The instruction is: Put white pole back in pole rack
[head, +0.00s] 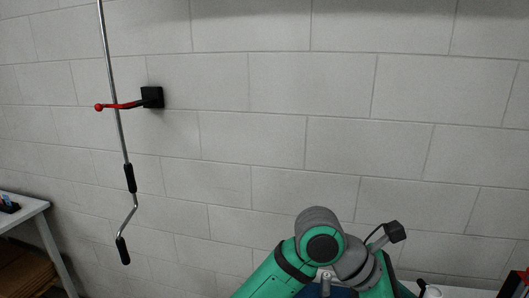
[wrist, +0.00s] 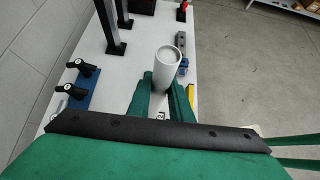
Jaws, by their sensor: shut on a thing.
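In the wrist view the white pole (wrist: 167,70) is a pale cylinder with its round, rimmed end facing the camera. My gripper (wrist: 163,85) has green fingers on both sides of it and is shut on it. The pole appears over a white tabletop (wrist: 130,65); I cannot tell whether its far end touches the surface. I cannot pick out the pole rack with certainty in either view. In the head view my green arm shows at the bottom, and my gripper is out of sight there.
Black uprights (wrist: 113,30) stand on the tabletop beyond the pole. A blue piece with black knobs (wrist: 82,85) lies to the left, and a small blue item (wrist: 183,66) sits close right of the pole. A metal crank rod (head: 118,125) hangs at a red wall hook (head: 122,105).

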